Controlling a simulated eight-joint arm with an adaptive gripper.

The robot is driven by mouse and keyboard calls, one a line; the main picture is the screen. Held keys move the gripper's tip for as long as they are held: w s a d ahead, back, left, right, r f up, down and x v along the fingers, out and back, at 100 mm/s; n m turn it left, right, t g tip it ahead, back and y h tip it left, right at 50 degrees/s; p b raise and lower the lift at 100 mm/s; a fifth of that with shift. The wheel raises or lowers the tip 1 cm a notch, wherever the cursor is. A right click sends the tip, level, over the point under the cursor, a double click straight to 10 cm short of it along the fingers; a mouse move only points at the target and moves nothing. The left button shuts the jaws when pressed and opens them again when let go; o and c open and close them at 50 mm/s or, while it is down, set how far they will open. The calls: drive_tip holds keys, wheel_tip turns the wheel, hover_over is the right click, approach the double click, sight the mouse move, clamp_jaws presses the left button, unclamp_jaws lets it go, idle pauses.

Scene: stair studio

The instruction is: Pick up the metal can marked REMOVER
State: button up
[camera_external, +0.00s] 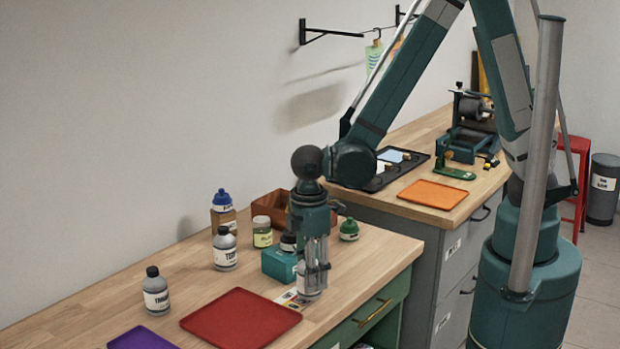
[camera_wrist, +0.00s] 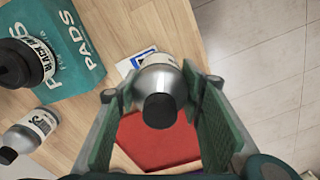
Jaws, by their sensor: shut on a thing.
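A silver metal can (camera_wrist: 172,79) with a black cap sits between the two finger pads of my gripper (camera_external: 315,280) in the wrist view. My gripper is shut on this can, which also shows between the fingers in the external view (camera_external: 304,284). The can is upright at the right end of the wooden bench, beside a teal box. Its label is mostly hidden, so I cannot read REMOVER on it. I cannot tell whether its base touches the bench top.
A teal PADS box (camera_wrist: 62,70) with a black ink bottle (camera_wrist: 22,62) on it stands close by. Labelled bottles (camera_external: 225,250) (camera_external: 156,292) stand to the left. A red tray (camera_external: 240,318) and a purple tray (camera_external: 142,339) lie flat. A printed card (camera_external: 288,299) lies near the can.

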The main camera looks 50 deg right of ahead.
drive_tip(key=shift+r+p, duration=0.3)
drive_tip(key=shift+r, duration=3.65)
